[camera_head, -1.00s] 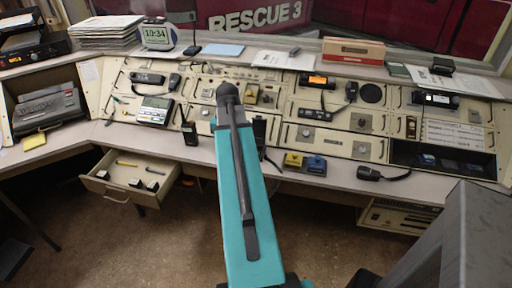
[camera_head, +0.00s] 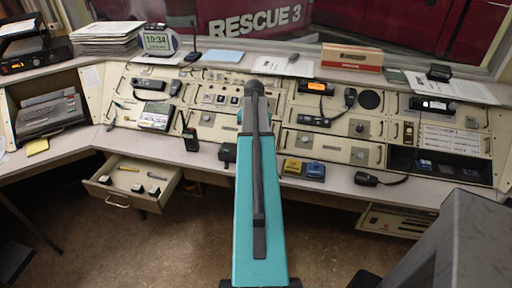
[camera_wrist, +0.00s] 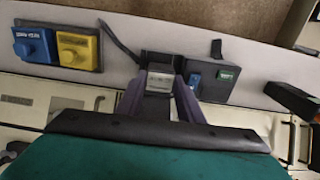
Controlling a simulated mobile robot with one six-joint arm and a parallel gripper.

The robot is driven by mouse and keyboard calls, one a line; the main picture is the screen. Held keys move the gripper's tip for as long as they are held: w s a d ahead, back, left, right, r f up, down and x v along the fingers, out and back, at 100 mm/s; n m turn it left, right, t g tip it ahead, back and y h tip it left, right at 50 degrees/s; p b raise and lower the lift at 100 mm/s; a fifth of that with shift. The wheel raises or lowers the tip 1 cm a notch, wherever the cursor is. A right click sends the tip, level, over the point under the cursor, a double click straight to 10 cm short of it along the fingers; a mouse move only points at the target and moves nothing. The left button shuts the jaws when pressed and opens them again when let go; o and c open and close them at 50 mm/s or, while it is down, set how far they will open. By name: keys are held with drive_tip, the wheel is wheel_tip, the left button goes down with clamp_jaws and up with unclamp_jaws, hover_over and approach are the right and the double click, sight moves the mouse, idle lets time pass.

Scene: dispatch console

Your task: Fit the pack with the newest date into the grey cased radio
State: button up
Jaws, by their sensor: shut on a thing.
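In the wrist view my gripper (camera_wrist: 160,76) is shut on a small grey pack (camera_wrist: 158,84) with a pale face. Any date on it is too small to read. In the head view my arm hides the gripper and pack. A dark handheld radio (camera_head: 190,140) stands on the counter to the left. I cannot tell which radio is the grey cased one.
A yellow unit (camera_head: 292,166) and a blue unit (camera_head: 315,170) sit side by side right of my arm. An open drawer (camera_head: 118,200) at the left holds several small items. A hand microphone (camera_head: 367,179) lies farther right. The counter edge runs below.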

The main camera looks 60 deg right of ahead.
drive_tip(key=shift+d, duration=0.55)
drive_tip(key=shift+f, duration=0.15)
drive_tip(key=shift+f+p, duration=0.65)
drive_tip(key=shift+f, duration=1)
drive_tip(key=shift+f, duration=0.1)
drive_tip(key=o, duration=0.9)
drive_tip(key=shift+r, duration=0.2)
drive_tip(key=shift+r+b, duration=1.35)
drive_tip(key=shift+r, duration=4.55)
drive_tip(key=shift+a, duration=0.1)
